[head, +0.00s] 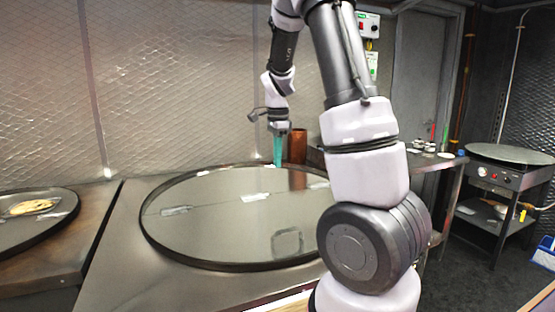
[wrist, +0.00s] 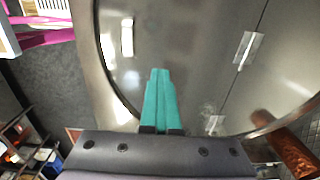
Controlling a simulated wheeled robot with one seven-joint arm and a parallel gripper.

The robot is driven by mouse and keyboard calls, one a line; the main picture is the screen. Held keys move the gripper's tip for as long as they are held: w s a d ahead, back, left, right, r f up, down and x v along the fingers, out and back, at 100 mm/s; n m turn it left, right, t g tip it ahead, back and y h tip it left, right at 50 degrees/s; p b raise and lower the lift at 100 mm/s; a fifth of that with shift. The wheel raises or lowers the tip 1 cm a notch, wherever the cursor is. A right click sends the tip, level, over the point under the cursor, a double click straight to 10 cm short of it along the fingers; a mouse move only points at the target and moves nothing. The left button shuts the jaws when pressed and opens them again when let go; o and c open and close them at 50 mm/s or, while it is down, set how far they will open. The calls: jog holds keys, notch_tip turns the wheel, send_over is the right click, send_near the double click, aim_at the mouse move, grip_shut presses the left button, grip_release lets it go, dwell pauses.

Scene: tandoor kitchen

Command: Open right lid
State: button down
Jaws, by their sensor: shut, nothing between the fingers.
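The large round steel lid (head: 220,215) lies flat on the counter, inside a dark rim. Hinges (head: 175,211) sit along a seam across its middle. A handle (head: 288,243) is on its near half. In the wrist view the lid (wrist: 190,60) fills the upper middle, with its handle (wrist: 127,37) at upper left and a hinge (wrist: 247,49) at upper right. My gripper (head: 278,165) points down over the lid's far edge. Its teal fingers (wrist: 160,72) are together and empty, apart from the handle. Whether they touch the lid is unclear. My arm hides the lid's right edge.
A second round top (head: 35,228) with flatbread (head: 35,206) on it is at the far left. A copper-coloured cylinder (head: 298,146) stands behind the lid, close to my gripper. A wheeled griddle stand (head: 497,177) is at right. Open floor (head: 455,270) lies before it.

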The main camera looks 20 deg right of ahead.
dwell(0.4)
jog(key=c, duration=0.9)
grip_release()
notch_tip(320, 180, up, 11)
jog(key=shift+f, duration=0.1)
